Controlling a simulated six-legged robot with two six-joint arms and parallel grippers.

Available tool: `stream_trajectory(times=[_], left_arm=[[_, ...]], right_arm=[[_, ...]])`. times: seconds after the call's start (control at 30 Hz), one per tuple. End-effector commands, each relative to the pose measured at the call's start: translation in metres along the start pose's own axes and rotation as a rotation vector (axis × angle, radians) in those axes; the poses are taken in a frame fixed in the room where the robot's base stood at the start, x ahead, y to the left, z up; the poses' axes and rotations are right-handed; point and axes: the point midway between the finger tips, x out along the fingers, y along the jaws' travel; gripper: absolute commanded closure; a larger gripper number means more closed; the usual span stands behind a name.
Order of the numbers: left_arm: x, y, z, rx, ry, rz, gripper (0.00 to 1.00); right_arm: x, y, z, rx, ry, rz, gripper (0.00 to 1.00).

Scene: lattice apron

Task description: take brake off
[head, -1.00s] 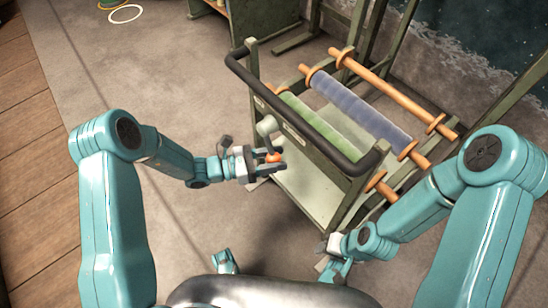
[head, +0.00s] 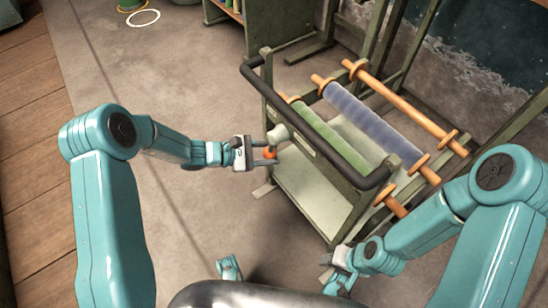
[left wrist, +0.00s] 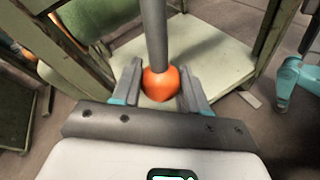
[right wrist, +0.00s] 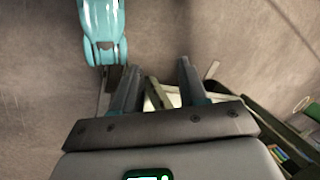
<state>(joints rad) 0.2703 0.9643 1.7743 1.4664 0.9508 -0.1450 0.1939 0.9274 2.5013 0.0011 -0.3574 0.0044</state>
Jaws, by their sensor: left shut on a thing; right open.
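The brake lever is a grey arm (left wrist: 155,35) with an orange ball knob (left wrist: 160,84), on the near side of the green cart (head: 330,205). In the head view the orange knob (head: 270,153) sits just below the lever's pale hub (head: 277,134). My left gripper (head: 264,154) is shut on the knob, with one finger on each side in the left wrist view (left wrist: 160,82). My right gripper (head: 338,272) is low near the cart's front right corner. It is open and empty in the right wrist view (right wrist: 158,75).
The cart has a dark push handle (head: 310,115) and carries a green roll (head: 320,128) and a blue roll (head: 360,115) on orange-ended rods. A green rack stands behind it. Bare concrete floor (head: 190,85) lies left of the cart, with a white ring (head: 143,18) far off.

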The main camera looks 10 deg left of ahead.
Motion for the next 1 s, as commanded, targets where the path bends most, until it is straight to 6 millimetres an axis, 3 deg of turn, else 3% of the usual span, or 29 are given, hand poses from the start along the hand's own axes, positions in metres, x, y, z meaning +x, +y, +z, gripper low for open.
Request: stream_trajectory(times=[0.3,0.87,0.9,0.93,1.0], left_arm=[[-0.006,0.012,-0.004,0.115,0.061,0.009,1.0],[-0.009,0.016,-0.005,0.14,0.079,0.012,1.0],[-0.009,0.016,-0.005,0.14,0.079,0.012,0.47],[-0.009,0.016,-0.005,0.141,0.079,0.012,0.37],[-0.009,0.016,-0.005,0.14,0.078,0.012,0.35]], right_arm=[[0.004,0.002,-0.001,0.004,0.003,0.0,0.57],[0.004,0.003,-0.002,0.004,0.004,0.0,0.57],[0.004,0.003,-0.002,0.004,0.004,0.0,0.57],[0.004,0.003,-0.002,0.004,0.004,0.0,0.57],[0.004,0.003,-0.002,0.004,0.004,0.0,0.57]])
